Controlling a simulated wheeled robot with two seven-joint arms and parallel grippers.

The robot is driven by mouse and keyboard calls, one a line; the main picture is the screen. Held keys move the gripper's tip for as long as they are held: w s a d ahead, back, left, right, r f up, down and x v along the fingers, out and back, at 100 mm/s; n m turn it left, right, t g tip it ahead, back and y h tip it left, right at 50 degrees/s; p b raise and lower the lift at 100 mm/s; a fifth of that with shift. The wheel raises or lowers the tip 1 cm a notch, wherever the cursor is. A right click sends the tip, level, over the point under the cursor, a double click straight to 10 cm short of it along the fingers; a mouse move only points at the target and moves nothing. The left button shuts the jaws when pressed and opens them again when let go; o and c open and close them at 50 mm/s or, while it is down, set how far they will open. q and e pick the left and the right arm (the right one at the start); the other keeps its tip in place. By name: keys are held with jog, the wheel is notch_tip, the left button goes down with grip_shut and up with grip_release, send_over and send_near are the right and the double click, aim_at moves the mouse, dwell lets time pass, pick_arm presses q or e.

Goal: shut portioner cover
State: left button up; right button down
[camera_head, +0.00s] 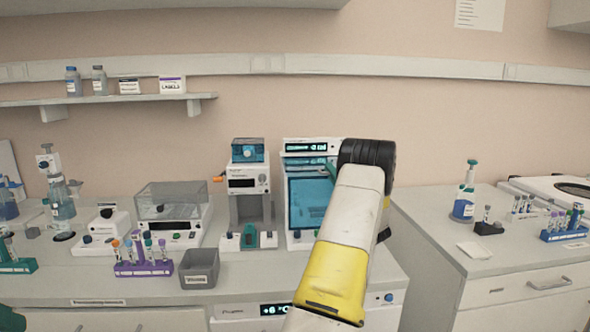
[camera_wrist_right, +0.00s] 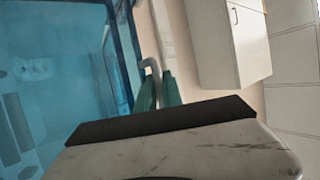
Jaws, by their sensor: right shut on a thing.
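The portioner looks to be the white cabinet (camera_head: 311,148) with a lit display and a blue see-through cover (camera_head: 308,203) on its front, at the middle of the bench. In the right wrist view the blue cover (camera_wrist_right: 60,60) fills the left side. My right gripper (camera_wrist_right: 157,90) has its green fingers shut on a grey bent handle (camera_wrist_right: 151,64) at the cover's edge. In the head view my right arm hides the cabinet's right side and most of this gripper. A dark green bit at the lower left corner (camera_head: 10,319) may be my left gripper; its fingers cannot be made out.
A white device with a small blue top (camera_head: 249,180) stands just left of the cabinet. A grey bin (camera_head: 199,270) and a purple tube rack (camera_head: 144,268) stand at the front left. A second bench (camera_head: 500,262) lies to the right, past a gap.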

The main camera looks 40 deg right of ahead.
jog(key=shift+a, duration=0.1)
dwell(0.4)
jog(key=c, duration=1.8)
grip_release()
jog(key=shift+o, duration=0.2)
jog(key=v, duration=0.8)
jog(key=shift+w, duration=0.15)
